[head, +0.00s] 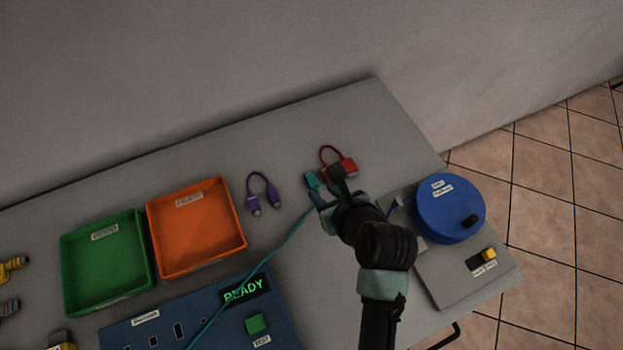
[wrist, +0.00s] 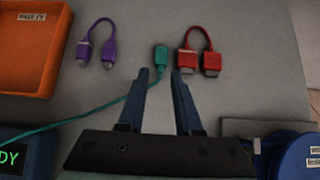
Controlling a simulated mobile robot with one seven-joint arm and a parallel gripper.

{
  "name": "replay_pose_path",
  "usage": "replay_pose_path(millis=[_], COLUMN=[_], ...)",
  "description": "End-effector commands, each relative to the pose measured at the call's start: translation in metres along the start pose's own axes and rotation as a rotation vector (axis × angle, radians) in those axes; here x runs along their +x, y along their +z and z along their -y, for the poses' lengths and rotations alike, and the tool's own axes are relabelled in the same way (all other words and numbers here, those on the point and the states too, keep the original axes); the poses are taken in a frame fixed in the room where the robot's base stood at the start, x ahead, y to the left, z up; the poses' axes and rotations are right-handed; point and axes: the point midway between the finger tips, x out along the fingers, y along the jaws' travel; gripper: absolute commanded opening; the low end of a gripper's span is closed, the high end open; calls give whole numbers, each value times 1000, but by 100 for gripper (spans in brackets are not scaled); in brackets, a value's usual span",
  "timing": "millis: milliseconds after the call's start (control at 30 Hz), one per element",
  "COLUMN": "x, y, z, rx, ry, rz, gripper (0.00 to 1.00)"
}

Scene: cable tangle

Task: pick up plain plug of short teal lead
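The teal plug (head: 312,180) lies on the grey table with its teal lead (head: 262,262) running down left to the blue panel. In the wrist view the teal plug (wrist: 161,54) shows just beyond my fingertips, roughly in line with the gap between them. The lead (wrist: 100,122) passes beneath my left finger. My gripper (head: 327,187) is open, and in the wrist view my gripper (wrist: 161,72) has nothing between its fingers. How high the fingertips are above the table I cannot tell. The lead's other end is not clear.
A red two-plug lead (head: 341,165) lies close right of the teal plug. A purple lead (head: 262,193) lies to its left. Orange (head: 242,243) and green (head: 66,277) trays stand further left. A blue panel (head: 190,310) is at the front; a blue round reel (head: 447,212) stands right.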

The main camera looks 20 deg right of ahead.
Motion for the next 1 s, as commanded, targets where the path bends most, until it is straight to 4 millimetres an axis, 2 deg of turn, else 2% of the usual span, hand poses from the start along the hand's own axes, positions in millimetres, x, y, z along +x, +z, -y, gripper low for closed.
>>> replay_pose_path(millis=[167, 433, 733, 767, 933, 1000], x=[14, 50, 54, 54, 54, 54], y=[0, -1, -1, -1, -1, -1], z=[0, 1, 2, 2, 2, 2], rx=[-1, -1, -1, -1, -1, -1], ry=[1, 0, -1, -1, -1, -1], rz=[-1, 0, 0, 0, 0, 0], gripper=[34, 34, 34, 32, 1, 0])
